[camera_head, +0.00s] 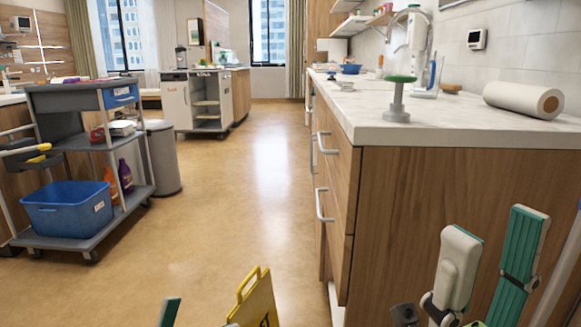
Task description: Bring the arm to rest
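Parts of my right arm and gripper (440,300) show at the lower right, in front of the wooden end panel of the counter. A white shell, grey joints and a small dark block are visible there, and the bottom edge cuts them off. I cannot make out my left gripper.
The counter (450,133) bears a green-topped stand (397,100) and a paper roll (522,99). A yellow floor sign (257,302) stands low in front. A cart (75,235) with a blue bin (68,213) stands left, by a grey waste bin (162,160). The middle floor is clear.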

